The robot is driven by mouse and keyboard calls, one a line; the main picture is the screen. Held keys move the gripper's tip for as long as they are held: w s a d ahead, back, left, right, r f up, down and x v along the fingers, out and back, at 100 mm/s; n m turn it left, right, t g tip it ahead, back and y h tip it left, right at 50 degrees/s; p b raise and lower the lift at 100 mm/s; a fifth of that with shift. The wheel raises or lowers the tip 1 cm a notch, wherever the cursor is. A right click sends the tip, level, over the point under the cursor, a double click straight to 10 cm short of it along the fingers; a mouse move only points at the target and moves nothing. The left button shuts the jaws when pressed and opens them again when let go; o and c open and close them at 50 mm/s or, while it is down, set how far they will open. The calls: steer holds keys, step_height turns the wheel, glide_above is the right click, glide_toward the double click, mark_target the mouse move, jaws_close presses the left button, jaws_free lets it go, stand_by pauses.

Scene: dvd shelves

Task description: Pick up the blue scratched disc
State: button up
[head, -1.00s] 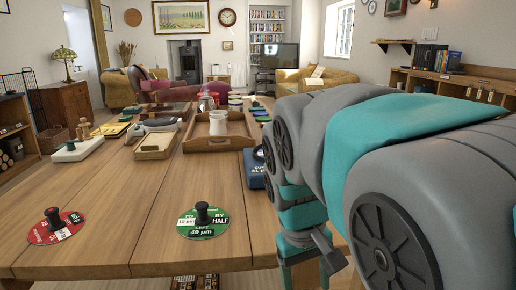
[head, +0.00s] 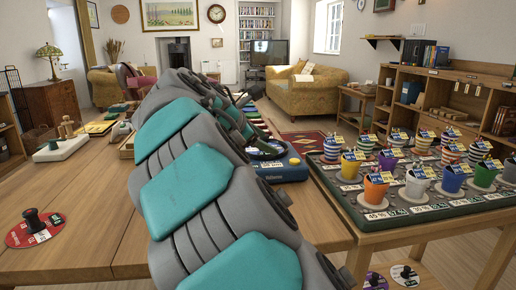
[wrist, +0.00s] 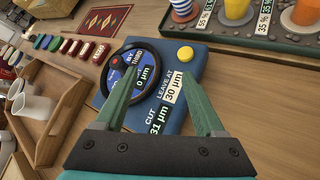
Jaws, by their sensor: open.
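The blue disc (wrist: 118,79) lies in the dark round holder of a blue station (wrist: 190,62) in the wrist view. It has white and black labels and a small knob (wrist: 116,60). The station also shows in the head view (head: 290,172), at the table's right edge, partly hidden by my arm. My gripper (wrist: 160,70) is open and empty, its green fingers pointing over the station. The left finger overlaps the disc in the picture, and the right finger is beside it. I cannot tell the height between them.
A wooden tray (wrist: 62,98) with white mugs (wrist: 34,106) is left of the station. A side table (head: 400,212) holds several coloured pots on the right. A red disc (head: 36,229) lies at the table's front left. My arm hides the table's middle in the head view.

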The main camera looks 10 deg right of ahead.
mark_target(256, 153)
steer(key=w+n, duration=0.2)
steer(key=w+a+n+t, duration=0.1)
steer(key=w+n, duration=0.1)
steer(key=w+a+n+t, duration=0.1)
steer(key=w+n, duration=0.1)
steer(key=w, duration=0.1)
steer(key=shift+w+a+r+n+h, duration=0.1)
steer(key=shift+a+r+n+h, duration=0.05)
steer(key=shift+n+h, duration=0.25)
steer(key=shift+w, duration=0.25)
steer(key=x, duration=0.2)
steer(key=shift+w+f, duration=0.15)
steer(key=shift+f, duration=0.05)
steer(key=x, duration=0.4)
steer(key=shift+f+b, duration=0.35)
steer(key=shift+f, duration=0.05)
steer(key=shift+w+d+f, duration=0.15)
steer(key=shift+d, duration=0.2)
jaws_close()
